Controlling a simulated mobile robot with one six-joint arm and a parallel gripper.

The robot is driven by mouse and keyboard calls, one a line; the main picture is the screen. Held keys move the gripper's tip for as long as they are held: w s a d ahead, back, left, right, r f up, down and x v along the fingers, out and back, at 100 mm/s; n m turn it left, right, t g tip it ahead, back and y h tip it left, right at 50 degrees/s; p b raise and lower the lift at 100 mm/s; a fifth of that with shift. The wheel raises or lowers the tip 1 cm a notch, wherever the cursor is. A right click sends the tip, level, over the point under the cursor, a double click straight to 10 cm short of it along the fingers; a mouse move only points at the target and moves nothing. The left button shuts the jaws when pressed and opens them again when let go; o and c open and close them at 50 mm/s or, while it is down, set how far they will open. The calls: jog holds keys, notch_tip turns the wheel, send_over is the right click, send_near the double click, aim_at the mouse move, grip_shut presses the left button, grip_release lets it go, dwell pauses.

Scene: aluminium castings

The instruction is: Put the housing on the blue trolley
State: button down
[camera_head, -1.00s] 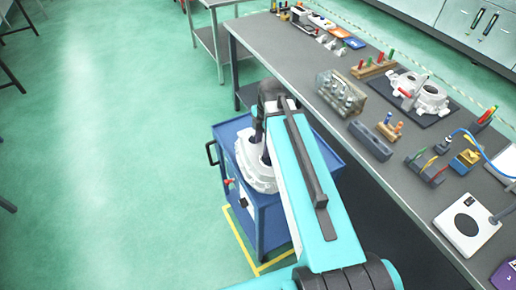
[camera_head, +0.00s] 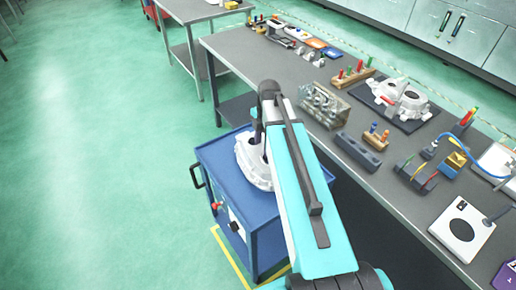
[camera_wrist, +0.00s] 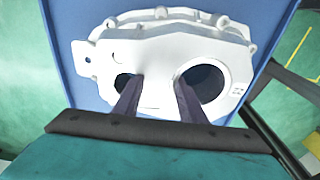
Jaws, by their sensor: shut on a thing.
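The housing (camera_wrist: 155,55) is a white casting with two round openings, seen large in the wrist view. In the head view the housing (camera_head: 251,160) shows beside my arm, partly hidden by it. My gripper (camera_wrist: 158,85) is shut on the housing, its two dark fingers at the wall between the openings. In the head view my gripper (camera_head: 258,135) is mostly hidden by the arm. The blue trolley (camera_head: 222,172) stands below, and its top (camera_wrist: 65,30) fills the background behind the housing. I cannot tell whether the housing touches the trolley top.
A grey workbench (camera_head: 300,72) runs along the right. It bears a second white casting (camera_head: 400,97) on a dark mat, a clear box (camera_head: 323,105), a grey block (camera_head: 357,154) and several small tools. The green floor to the left is clear.

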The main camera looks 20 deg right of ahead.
aim_at(262, 147)
jog(key=shift+a, duration=0.1)
jog(key=shift+f, duration=0.1)
jog(key=shift+f+b, duration=1.15)
jog(key=shift+f, duration=0.45)
jog(key=c, duration=1.1)
grip_release()
jog(key=shift+f, duration=0.1)
jog(key=shift+w+d+r+b, duration=0.15)
jog(key=shift+r+b, duration=0.4)
jog(key=shift+r, duration=1.45)
jog(key=shift+s+d+r+b, duration=0.15)
jog(key=shift+r+b, duration=0.4)
jog(key=shift+r, duration=1.5)
jog(key=shift+w+d+r+b, duration=0.2)
jog(key=shift+r+b, duration=0.35)
jog(key=shift+r, duration=1.45)
